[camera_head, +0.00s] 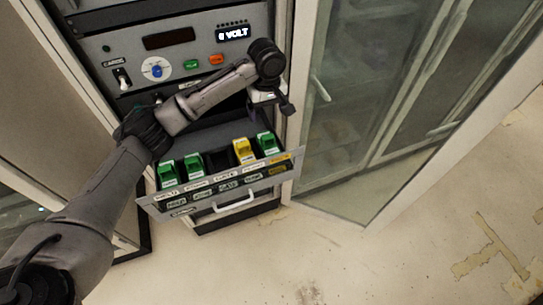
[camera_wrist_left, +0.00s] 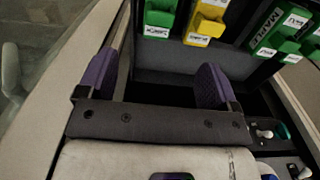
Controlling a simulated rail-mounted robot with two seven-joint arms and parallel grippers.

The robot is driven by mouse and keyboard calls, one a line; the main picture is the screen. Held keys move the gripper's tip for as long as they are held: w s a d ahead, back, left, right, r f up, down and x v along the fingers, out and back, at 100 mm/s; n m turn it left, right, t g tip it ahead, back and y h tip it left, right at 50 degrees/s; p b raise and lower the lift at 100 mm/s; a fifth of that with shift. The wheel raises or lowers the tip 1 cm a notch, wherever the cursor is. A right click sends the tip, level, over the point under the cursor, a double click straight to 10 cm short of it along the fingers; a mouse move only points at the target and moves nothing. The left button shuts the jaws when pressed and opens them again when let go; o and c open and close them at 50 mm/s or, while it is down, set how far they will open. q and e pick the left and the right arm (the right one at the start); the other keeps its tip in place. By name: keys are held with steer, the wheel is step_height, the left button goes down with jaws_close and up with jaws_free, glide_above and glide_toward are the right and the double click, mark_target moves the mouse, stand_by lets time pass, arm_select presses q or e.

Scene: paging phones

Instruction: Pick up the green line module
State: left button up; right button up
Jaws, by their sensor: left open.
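Green modules stand in the open drawer in the head view: one at the far left (camera_head: 167,174), one beside it (camera_head: 194,166) and one at the right end (camera_head: 266,144). In the left wrist view a green module (camera_wrist_left: 160,14) is at top centre, with other green ones (camera_wrist_left: 275,32) at upper right. I cannot tell which is the line module. My left gripper (camera_head: 271,103) is open and empty, above and behind the drawer's right end. Its purple fingers (camera_wrist_left: 157,80) are apart from the modules in the wrist view. My right gripper is not in view.
A yellow module (camera_head: 243,151) stands between green ones, with an empty gap to its left. The labelled drawer front has a white handle (camera_head: 234,203). Behind it is a panel (camera_head: 180,50) with knobs and a display. A glass cabinet (camera_head: 350,110) stands close on the right.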

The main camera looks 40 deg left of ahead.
mark_target(268, 137)
arm_select(q)
step_height(268, 137, down, 8)
steer(key=shift+w+a+f+b, duration=0.1)
steer(key=shift+f+b, duration=0.15)
steer(key=shift+b, duration=0.15)
steer(key=shift+f+b, duration=0.3)
steer(key=shift+f, duration=2.4)
steer(key=shift+c, duration=0.5)
steer(key=c, duration=1.3)
steer(key=shift+r, duration=0.1)
steer(key=shift+c, duration=0.5)
